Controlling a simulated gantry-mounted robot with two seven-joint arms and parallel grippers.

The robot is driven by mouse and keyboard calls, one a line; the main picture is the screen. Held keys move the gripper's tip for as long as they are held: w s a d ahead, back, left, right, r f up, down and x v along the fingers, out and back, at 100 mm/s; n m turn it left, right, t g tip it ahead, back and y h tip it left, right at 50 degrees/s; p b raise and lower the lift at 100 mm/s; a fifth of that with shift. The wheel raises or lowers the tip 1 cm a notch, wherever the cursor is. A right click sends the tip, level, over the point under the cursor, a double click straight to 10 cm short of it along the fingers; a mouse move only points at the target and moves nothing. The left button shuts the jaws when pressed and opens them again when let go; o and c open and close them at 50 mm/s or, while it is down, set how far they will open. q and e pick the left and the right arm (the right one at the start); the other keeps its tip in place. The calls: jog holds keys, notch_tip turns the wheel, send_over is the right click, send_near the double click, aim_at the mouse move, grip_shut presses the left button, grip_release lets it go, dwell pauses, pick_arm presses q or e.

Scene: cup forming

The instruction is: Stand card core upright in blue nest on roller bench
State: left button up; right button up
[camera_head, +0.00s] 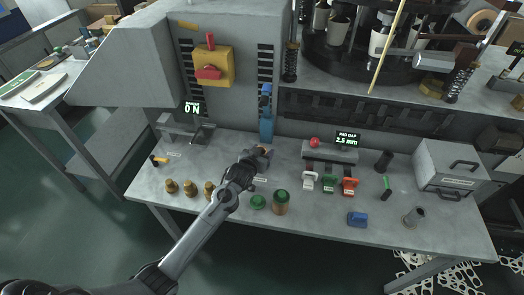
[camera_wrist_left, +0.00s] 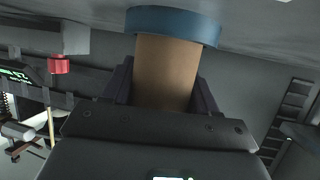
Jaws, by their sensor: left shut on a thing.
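My left gripper (camera_head: 259,154) is over the middle of the grey bench (camera_head: 235,218), shut on the tan card core. In the left wrist view, the card core (camera_wrist_left: 165,75) stands between the two dark fingers of the gripper (camera_wrist_left: 165,88). The blue nest (camera_wrist_left: 175,24) shows as a ring across the core's bench-side end, against the bench surface. I cannot tell how deep the core sits in it. In the head view the gripper mostly hides the core, and I cannot make out the nest. My right gripper is not in view.
A blue upright item (camera_head: 267,125) stands just behind the gripper. A green-topped can (camera_head: 281,202) and several brass pieces (camera_head: 189,188) are in front. The PAD GAP display (camera_head: 347,138), a red knob (camera_head: 314,141) and a grey box (camera_head: 447,165) are to the right.

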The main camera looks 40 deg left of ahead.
pick_arm(q)
jog(key=o, duration=1)
jog(key=shift+o, duration=0.2)
jog(key=shift+r, duration=0.1)
jog(key=shift+r, duration=0.25)
jog(key=r+p+v, duration=0.1)
jog(key=p+v, duration=0.3)
jog(key=v, duration=0.7)
jog(key=s+d+f+m+g+h, duration=0.1)
jog(key=s+d+f+g, duration=0.1)
jog(key=s+d, duration=0.3)
jog(key=s+d+f+m+g+h, duration=0.1)
jog(key=s+d+g, duration=0.3)
jog(key=s, duration=0.9)
jog(key=s+d+f+m+g+h, duration=0.2)
jog(key=s+d, duration=0.4)
jog(key=s, duration=0.3)
jog(key=shift+s+d+f+m+g, duration=0.25)
jog(key=shift+f+m+g, duration=0.35)
jog(key=shift+f+g, duration=0.15)
